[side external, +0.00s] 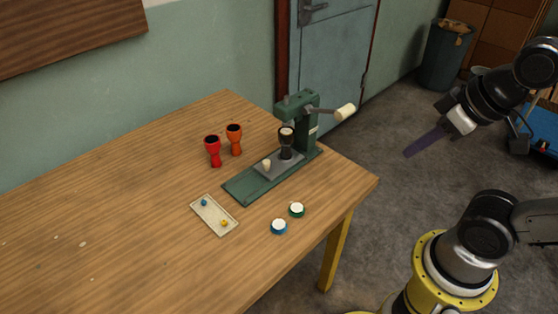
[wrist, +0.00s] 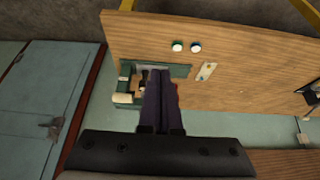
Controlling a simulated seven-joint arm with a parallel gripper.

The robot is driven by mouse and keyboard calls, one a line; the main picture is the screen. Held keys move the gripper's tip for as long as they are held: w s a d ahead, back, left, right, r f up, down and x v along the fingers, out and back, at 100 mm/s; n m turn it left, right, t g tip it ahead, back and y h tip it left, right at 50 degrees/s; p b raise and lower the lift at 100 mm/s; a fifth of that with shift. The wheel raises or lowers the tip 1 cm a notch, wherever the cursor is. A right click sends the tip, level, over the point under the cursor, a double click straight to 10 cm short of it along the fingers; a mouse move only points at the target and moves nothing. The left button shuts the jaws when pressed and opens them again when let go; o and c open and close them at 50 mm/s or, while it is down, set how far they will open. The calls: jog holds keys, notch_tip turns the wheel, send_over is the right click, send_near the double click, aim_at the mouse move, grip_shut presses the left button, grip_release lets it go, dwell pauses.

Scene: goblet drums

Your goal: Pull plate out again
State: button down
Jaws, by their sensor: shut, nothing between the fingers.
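A green press (side external: 310,125) with a cream-ended lever (side external: 345,112) stands near the table's right end; part of it shows in the wrist view (wrist: 124,86). A grey plate (side external: 264,174) with a cream knob (side external: 267,164) lies on the press's long green base (side external: 240,188). A dark goblet drum with a pale top (side external: 286,142) stands upright on the plate's far end, beneath the press head. My gripper (side external: 407,153) is shut and empty, in the air right of the table, apart from the press. In the wrist view its fingers (wrist: 162,74) hide part of the press.
Red (side external: 213,150) and orange (side external: 234,138) goblets stand behind the base. A pale tray (side external: 213,216) holds a blue and a yellow piece. The table's left side is mostly clear.

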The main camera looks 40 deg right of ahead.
jog(key=c, duration=1)
grip_release()
jog(key=shift+n, duration=0.4)
jog(key=o, duration=0.3)
jog(key=shift+n, duration=0.8)
jog(key=r, duration=0.1)
jog(key=w+r, duration=0.2)
jog(key=r, duration=0.1)
jog(key=shift+o, duration=0.2)
jog(key=w+r+n, duration=0.2)
jog(key=w+r, duration=0.2)
jog(key=w, duration=0.2)
jog(key=n+g, duration=0.5)
jog(key=g, duration=0.1)
send_over(266, 161)
notch_tip(266, 161, down, 19)
notch_tip(266, 161, down, 14)
jog(key=shift+r, duration=0.1)
